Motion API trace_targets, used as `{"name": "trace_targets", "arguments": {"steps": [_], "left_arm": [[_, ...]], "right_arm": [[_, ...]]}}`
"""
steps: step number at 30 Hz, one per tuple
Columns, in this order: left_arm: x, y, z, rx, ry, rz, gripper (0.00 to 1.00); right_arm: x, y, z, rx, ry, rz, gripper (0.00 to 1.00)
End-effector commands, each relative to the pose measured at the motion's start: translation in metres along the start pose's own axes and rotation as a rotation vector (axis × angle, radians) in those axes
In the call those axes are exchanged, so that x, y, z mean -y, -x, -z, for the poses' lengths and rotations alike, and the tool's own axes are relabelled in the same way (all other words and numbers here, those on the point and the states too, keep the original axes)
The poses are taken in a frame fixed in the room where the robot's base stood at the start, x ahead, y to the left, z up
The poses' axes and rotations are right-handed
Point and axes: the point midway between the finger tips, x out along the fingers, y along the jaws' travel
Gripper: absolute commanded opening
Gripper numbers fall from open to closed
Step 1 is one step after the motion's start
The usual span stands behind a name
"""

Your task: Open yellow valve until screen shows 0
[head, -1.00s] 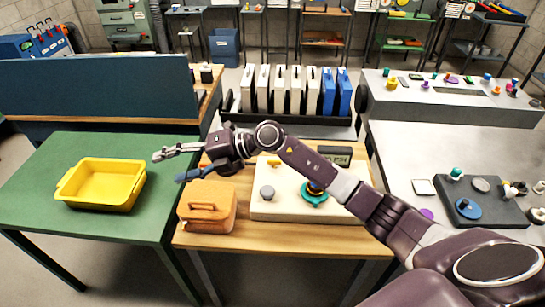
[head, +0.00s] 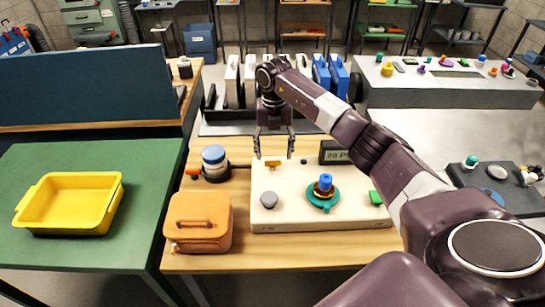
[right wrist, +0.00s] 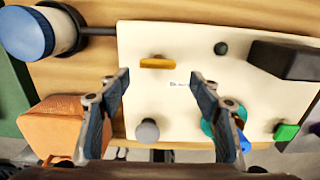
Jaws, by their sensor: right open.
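The yellow valve (head: 273,165) is a small bar handle on the back left of a cream panel (head: 290,222) on the wooden table. It also shows in the right wrist view (right wrist: 157,62), lying crosswise. My right gripper (head: 274,150) points down above the panel's back edge, close to the valve. Its fingers are open and empty, and in the right wrist view (right wrist: 160,78) the valve appears between and just beyond the fingertips. The dark screen (head: 337,154) at the panel's back right reads 20 and part of a unit; my arm hides the rest. My left gripper is out of view.
The panel also bears a grey knob (head: 269,200), a teal valve with a blue top (head: 323,194) and a green button (head: 376,197). An orange case (head: 198,224) and a blue-and-white canister (head: 214,160) stand left of it. A yellow bin (head: 70,203) sits on the green table.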

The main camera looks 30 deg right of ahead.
Motion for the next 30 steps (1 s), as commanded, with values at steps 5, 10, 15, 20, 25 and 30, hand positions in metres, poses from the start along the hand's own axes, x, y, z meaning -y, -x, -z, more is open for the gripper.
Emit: {"name": "trace_targets", "arguments": {"steps": [5,10,15,20,25,30], "left_arm": [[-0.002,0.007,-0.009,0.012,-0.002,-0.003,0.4],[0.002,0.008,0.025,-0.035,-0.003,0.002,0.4],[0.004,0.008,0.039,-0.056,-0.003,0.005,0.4],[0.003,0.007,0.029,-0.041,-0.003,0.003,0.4],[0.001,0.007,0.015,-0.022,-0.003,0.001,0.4],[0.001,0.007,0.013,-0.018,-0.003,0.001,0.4]], "right_arm": [[-0.001,-0.024,0.001,-0.002,0.002,-0.001,0.58],[-0.001,-0.033,0.0,0.001,0.002,-0.002,0.58],[-0.001,-0.034,0.0,0.001,0.003,-0.002,0.58],[-0.001,-0.034,0.0,0.001,0.003,-0.002,0.47],[-0.001,-0.034,0.0,0.001,0.003,-0.002,0.28],[-0.001,-0.034,0.0,0.001,0.003,-0.003,0.16]]}}
